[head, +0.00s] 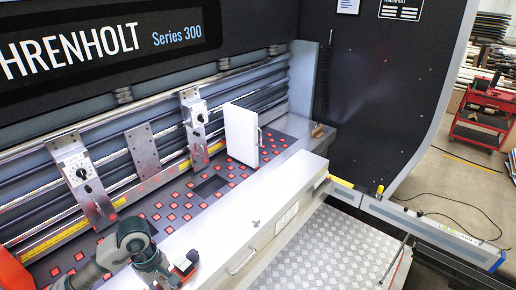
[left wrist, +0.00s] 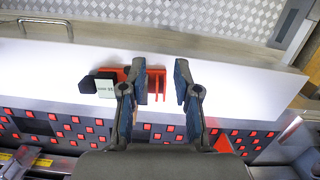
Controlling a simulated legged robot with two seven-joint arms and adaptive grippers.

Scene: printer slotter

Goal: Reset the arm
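My left arm (head: 135,245) comes in at the lower left of the head view, over the front of the machine. In the left wrist view my left gripper (left wrist: 160,75) has its two blue-padded fingers apart, with nothing held between them. An orange and black tool-like object (left wrist: 103,84) lies on the pale flat ledge beyond the fingers, partly hidden by the left finger. A small red and black part shows beside my arm in the head view (head: 186,263). My right gripper is in neither view.
The machine has a dark bed with red squares (head: 172,212), dial brackets (head: 82,178) and an upright white panel (head: 242,136). The pale ledge (head: 250,220) has a handle (head: 241,262). A treadplate floor (head: 335,250) and a red cart (head: 484,117) are to the right.

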